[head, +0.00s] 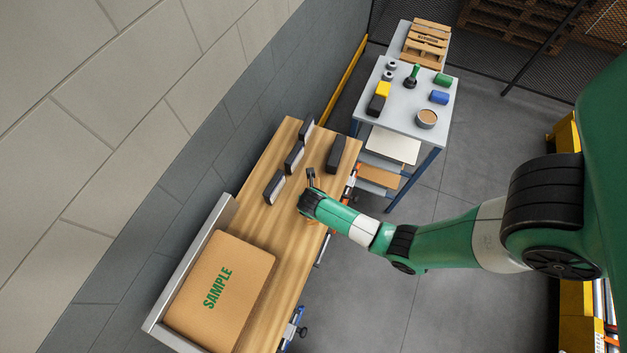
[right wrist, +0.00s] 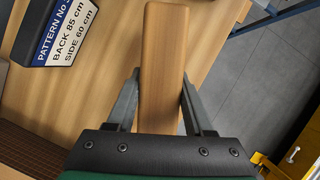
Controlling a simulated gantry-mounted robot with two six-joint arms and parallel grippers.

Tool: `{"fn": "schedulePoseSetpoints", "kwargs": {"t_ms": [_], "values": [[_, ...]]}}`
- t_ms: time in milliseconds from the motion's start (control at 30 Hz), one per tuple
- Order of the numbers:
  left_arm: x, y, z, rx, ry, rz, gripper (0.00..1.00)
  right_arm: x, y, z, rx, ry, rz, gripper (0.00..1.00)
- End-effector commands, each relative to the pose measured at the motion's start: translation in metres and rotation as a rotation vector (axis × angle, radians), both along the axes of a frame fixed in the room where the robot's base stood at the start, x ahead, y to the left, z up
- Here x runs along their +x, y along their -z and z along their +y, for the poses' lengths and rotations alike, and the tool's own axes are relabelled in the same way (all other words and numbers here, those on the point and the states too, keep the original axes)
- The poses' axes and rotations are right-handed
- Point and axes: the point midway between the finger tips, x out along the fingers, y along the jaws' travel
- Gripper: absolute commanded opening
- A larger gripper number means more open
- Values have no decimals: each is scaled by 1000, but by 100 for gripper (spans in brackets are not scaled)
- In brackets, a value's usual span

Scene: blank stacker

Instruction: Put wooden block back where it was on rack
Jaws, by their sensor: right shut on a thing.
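My right gripper (head: 311,180) is over the wooden table (head: 255,210) in the head view. In the right wrist view, its two dark fingers (right wrist: 161,88) are shut on the wooden block (right wrist: 165,45), one on each side. The block is a long, plain brown piece reaching away from the gripper, over the tabletop. In the head view the block cannot be made out clearly at the gripper. I cannot clearly identify the rack in either view. My left gripper is not in view.
Several dark label blocks (head: 274,186) stand along the wall side; one (right wrist: 65,30) reads "PATTERN". A longer dark block (head: 337,153) lies near the table's far end. A cardboard-coloured SAMPLE panel (head: 245,265) fills the near end. A grey table (head: 405,118) with small items stands beyond.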

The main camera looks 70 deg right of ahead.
Motion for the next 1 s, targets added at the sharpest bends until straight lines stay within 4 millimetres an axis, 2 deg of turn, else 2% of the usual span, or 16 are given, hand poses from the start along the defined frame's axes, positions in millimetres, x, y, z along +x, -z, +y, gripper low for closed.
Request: {"fn": "schedulePoseSetpoints", "kwargs": {"t_ms": [133,300,667,700,867,1000], "values": [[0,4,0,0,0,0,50,1,8,-6,0,1,1,0],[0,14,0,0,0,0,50,1,35,-5,1,-1,1,0],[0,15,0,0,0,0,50,1,39,-5,0,0,-1,0],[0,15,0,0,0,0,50,1,39,-5,1,0,0,54],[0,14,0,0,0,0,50,1,39,-5,1,0,-1,82],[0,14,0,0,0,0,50,1,39,-5,1,0,-1,82]]}}
